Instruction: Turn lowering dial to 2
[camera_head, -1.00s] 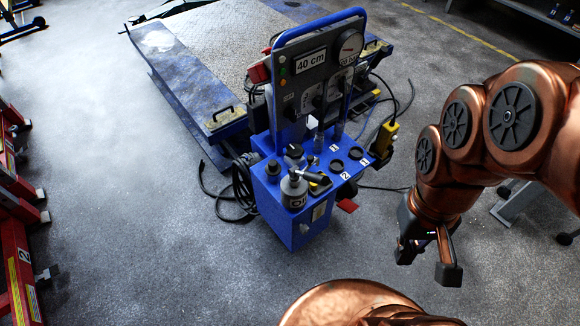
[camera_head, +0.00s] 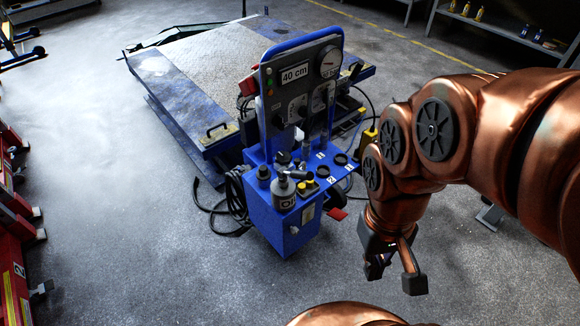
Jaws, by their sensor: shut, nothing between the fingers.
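The blue trolley jack console (camera_head: 262,222) stands ahead of me, left of my arm. Its dark upright panel carries a "40 cm" sign (camera_head: 295,74), a round gauge (camera_head: 330,62) and two dark rotary dials, one at the left (camera_head: 297,110) and one at the right (camera_head: 319,101). Their markings are too small to read, so I cannot tell which is the lowering dial or where it points. My gripper (camera_head: 393,279) is shut and empty. It hangs over the floor, right of and in front of the console, touching nothing.
The console's top shelf holds a grey oil bottle (camera_head: 283,195), a yellow-and-black piece (camera_head: 308,187) and round recesses near labels 1 and 2. A black cable (camera_head: 238,200) lies at its left. The lift platform (camera_head: 205,60) is behind. Red equipment lines the left edge. Front floor is clear.

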